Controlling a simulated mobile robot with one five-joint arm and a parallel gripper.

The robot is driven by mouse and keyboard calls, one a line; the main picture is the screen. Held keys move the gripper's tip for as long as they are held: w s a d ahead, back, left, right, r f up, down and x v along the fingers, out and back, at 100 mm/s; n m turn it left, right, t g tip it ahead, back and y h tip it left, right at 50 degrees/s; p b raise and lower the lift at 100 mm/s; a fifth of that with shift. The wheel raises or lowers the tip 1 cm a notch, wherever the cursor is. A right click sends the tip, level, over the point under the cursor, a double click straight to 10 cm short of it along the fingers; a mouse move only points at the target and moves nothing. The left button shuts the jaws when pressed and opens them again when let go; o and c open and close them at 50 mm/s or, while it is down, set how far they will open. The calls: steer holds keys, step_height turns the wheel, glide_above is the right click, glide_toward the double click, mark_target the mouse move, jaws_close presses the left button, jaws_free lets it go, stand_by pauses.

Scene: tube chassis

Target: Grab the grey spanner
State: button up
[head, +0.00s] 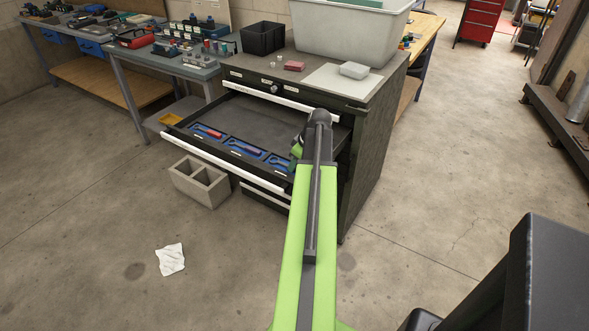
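An open drawer (265,118) sticks out of the dark cabinet (368,150). Along its front lie blue-lined compartments with small tools. A red-handled tool (213,132) lies in the left compartment, and blue shapes (247,148) show in the middle one. The right compartment (279,162) is partly covered by my arm. I cannot make out for sure which tool is the grey spanner; it is too small to tell or hidden. My green arm reaches over the drawer's right side and bends down there. My gripper is hidden behind the arm.
On the cabinet top are a black bin (263,38), a large grey tub (352,32), a red block (294,66) and a white box (354,70). A concrete block (199,182) stands below the drawer. A white cloth (171,259) lies on open floor.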

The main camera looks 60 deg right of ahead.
jaws_close()
steer(key=shift+r+p, duration=0.65)
step_height(320, 180, up, 4)
steer(key=p, duration=0.4)
steer(key=shift+d, duration=0.1)
steer(key=s+d+r+p, duration=0.5)
steer(key=s+d, duration=0.1)
steer(key=d, duration=0.3)
steer(key=shift+d+r+p, duration=0.4)
